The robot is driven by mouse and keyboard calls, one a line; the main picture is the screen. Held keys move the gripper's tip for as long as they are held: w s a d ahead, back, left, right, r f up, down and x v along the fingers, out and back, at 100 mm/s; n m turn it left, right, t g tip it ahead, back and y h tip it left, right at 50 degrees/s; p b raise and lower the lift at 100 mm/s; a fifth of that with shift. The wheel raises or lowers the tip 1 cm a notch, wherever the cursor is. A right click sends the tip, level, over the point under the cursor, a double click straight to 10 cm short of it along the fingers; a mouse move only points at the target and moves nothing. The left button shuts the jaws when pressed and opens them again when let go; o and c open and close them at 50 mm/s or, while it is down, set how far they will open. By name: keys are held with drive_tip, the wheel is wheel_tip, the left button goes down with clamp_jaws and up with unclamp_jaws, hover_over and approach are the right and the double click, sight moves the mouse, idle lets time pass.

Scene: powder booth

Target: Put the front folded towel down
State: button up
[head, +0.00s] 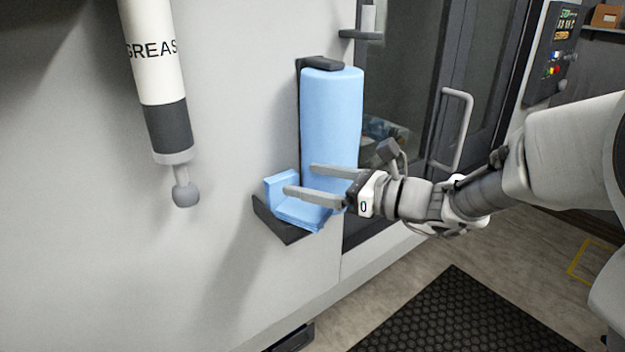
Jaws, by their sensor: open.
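A light blue folded towel (281,184) shows at the foot of a tall blue roll, on a small dark shelf (277,228) fixed to the pale wall. One part stands up at the left and a flat part lies lower, partly behind a finger; I cannot tell whether these are one towel or two. My gripper (300,180) reaches in from the right. Its two grey fingers are apart and point left, with the near fingertip overlapping the upright blue part in the picture. Nothing shows held between them. I cannot tell whether the fingers touch the towel.
The upright blue roll (332,115) stands right behind the fingers, under a dark top bracket (321,63). A grease tube (160,85) hangs on the wall at upper left. A door handle (456,130) and a control panel (553,55) are at right. A black mat (455,315) lies on the floor.

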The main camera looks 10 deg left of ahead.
drive_tip(key=shift+r+p, duration=0.5)
drive_tip(key=shift+r, duration=0.05)
drive_tip(key=b+v, duration=0.2)
drive_tip(key=v, duration=1)
drive_tip(key=s+d+f+n+g+h, duration=0.1)
drive_tip(key=s+f+n+g+h, duration=0.2)
drive_tip(key=s+n, duration=0.35)
drive_tip(key=s+d+f+n+h, duration=0.1)
drive_tip(key=s+f+n+h, duration=0.35)
drive_tip(key=s, duration=0.25)
drive_tip(key=s+d+n+t+h, duration=0.3)
drive_tip(key=d+n+h, duration=0.5)
drive_tip(key=d+n, duration=0.2)
drive_tip(key=shift+s+d+f+t+h, duration=0.25)
drive_tip(key=shift+d+t+h, duration=0.1)
drive_tip(key=shift+d, duration=0.65)
